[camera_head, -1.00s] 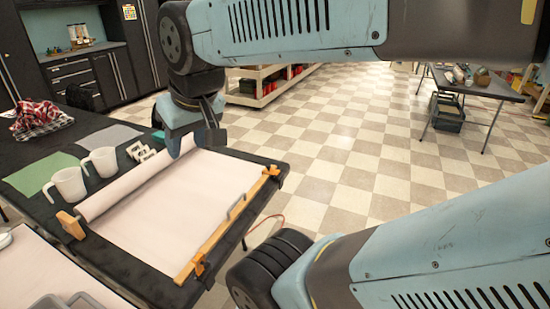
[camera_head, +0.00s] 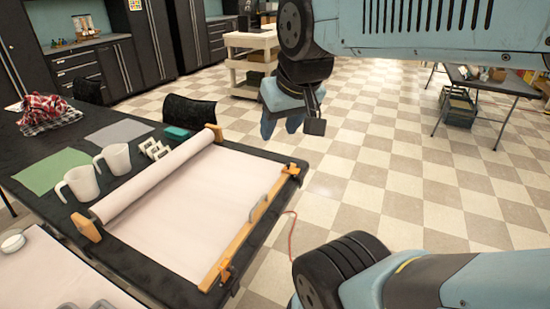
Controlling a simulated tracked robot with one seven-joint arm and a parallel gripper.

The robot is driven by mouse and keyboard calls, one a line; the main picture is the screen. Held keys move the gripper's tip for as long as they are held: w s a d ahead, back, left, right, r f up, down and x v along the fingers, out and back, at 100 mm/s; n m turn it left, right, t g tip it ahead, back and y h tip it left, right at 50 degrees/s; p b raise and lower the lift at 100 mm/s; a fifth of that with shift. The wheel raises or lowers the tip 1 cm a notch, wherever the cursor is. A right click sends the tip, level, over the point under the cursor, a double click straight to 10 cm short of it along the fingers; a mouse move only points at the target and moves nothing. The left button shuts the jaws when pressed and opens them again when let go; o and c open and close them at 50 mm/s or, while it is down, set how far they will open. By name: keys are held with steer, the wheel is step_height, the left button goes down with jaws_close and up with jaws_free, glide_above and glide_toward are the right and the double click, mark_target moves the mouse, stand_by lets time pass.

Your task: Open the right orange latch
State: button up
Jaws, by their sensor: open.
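A soap-making mould or board with a pale sheet (camera_head: 200,215) lies on the dark table. An orange bar (camera_head: 250,228) runs along its right side, with a grey handle (camera_head: 257,208) at its middle. One orange latch (camera_head: 292,170) sits at the bar's far right end, another (camera_head: 225,273) at its near end. Whether either latch is open is too small to tell. My gripper (camera_head: 281,125) points down, open and empty, above and beyond the far right latch, near the table's far edge. It appears apart from the latch.
A pale roll (camera_head: 155,175) with orange end blocks lies along the board's left side. Two white mugs (camera_head: 81,184) (camera_head: 115,159), small white blocks (camera_head: 155,149) and a green cloth (camera_head: 52,170) lie farther left. A dark chair (camera_head: 188,112) stands behind the table.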

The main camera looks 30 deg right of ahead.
steer(key=n+g+h, duration=0.5)
steer(key=n+g, duration=0.1)
steer(key=n, duration=1.1)
glide_above(288, 164)
steer(key=a, duration=0.6)
step_height(288, 164, down, 24)
steer(key=x, duration=1.3)
steer(key=shift+w+a+f, duration=0.15)
steer(key=shift+w+f, duration=0.05)
steer(key=shift+f, duration=0.3)
steer(key=shift+c, duration=0.2)
